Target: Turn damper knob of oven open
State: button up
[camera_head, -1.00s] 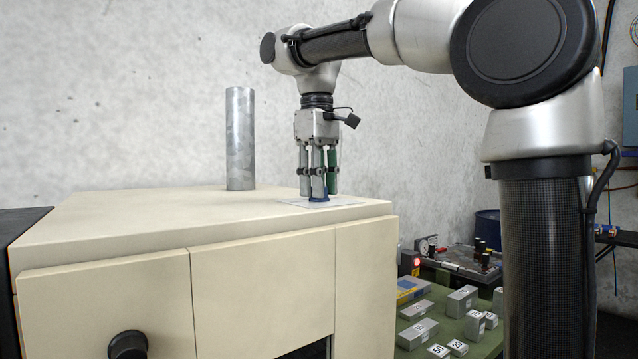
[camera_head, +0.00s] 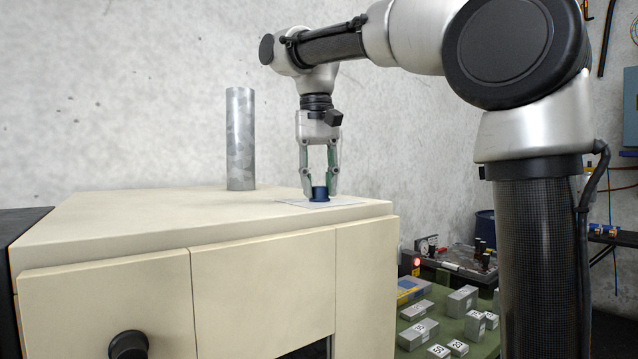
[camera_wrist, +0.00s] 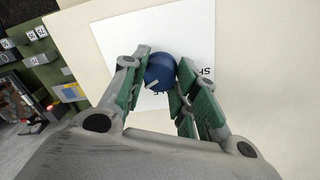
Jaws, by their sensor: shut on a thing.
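The damper knob (camera_head: 320,193) is a small blue round knob on a white plate (camera_head: 291,203) on top of the cream oven (camera_head: 120,219). In the wrist view the knob (camera_wrist: 159,72) shows a light pointer mark at its lower left, and part of the lettering on the plate (camera_wrist: 190,35) is covered by my fingers. My gripper (camera_head: 320,190) points straight down over the knob, with one finger on each side of it. In the wrist view my gripper (camera_wrist: 161,80) is shut on the knob.
A grey metal pipe (camera_head: 240,139) rises from the oven top, left of my gripper. A black round handle (camera_head: 128,345) sticks out of the oven front. Right of the oven, a green surface (camera_head: 425,347) holds several numbered metal blocks. The left part of the oven top is clear.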

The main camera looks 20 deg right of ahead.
aim_at(318, 187)
jog(key=shift+r+m, duration=0.1)
jog(key=shift+m, duration=0.2)
jog(key=o, duration=1)
notch_tip(318, 187, up, 7)
jog(key=shift+w+a+r, duration=0.1)
jog(key=shift+a+r, duration=0.05)
dwell(0.5)
